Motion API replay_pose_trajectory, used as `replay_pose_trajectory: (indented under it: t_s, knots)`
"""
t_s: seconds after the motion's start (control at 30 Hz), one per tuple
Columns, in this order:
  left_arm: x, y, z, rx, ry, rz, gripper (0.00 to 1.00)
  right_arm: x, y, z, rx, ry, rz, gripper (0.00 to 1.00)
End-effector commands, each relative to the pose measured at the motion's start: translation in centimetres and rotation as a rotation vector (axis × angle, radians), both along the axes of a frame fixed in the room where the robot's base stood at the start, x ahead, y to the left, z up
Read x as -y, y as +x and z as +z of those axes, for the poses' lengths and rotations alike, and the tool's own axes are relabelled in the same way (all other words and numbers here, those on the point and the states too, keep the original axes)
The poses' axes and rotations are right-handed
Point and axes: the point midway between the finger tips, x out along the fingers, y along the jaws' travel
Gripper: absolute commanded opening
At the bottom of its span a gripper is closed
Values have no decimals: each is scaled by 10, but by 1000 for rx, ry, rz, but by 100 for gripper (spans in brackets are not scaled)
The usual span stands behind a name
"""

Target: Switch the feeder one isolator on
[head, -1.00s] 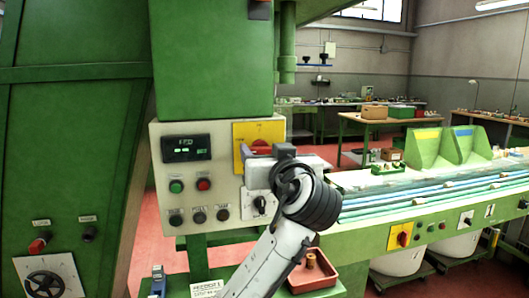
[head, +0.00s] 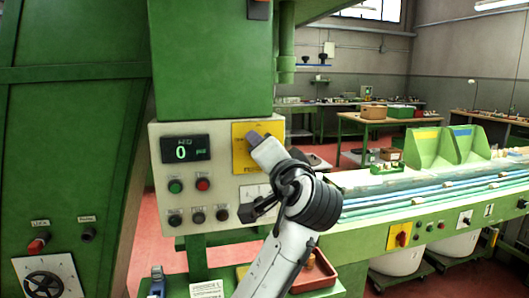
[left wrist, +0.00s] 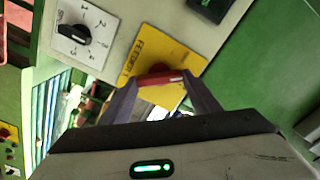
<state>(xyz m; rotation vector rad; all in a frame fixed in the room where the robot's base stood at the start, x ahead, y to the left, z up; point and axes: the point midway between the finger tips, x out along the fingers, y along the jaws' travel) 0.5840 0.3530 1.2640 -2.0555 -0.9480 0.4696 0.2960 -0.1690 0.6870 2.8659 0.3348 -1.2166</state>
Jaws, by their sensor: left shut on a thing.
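The feeder one isolator is a red handle (left wrist: 160,79) on a yellow plate (left wrist: 157,52) marked FEEDER in the left wrist view. In the head view the yellow plate (head: 240,162) is on the front of the beige control panel (head: 222,234), and my gripper hides the handle. My left gripper (head: 257,138) is rolled at a slant in front of the plate. In the left wrist view its two fingers (left wrist: 161,82) are shut on the red handle, one at each end. My right gripper is not in view.
The panel has a display (head: 186,149) reading 0, a green button (head: 175,187), a red button (head: 203,184) and several black knobs. A black selector (left wrist: 75,35) on a white plate is beside the isolator. A red tray (head: 318,278) is below.

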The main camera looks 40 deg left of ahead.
Motion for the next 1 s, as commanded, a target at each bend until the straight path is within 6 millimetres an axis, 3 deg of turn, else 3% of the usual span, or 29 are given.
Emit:
replay_pose_trajectory:
  t_s: [0.5, 1.0]
  knots:
    - [1, 0, -3, -348, 294, 0, 34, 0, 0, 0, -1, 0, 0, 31]
    - [1, 0, -3, -502, 424, -1, 34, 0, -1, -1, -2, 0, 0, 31]
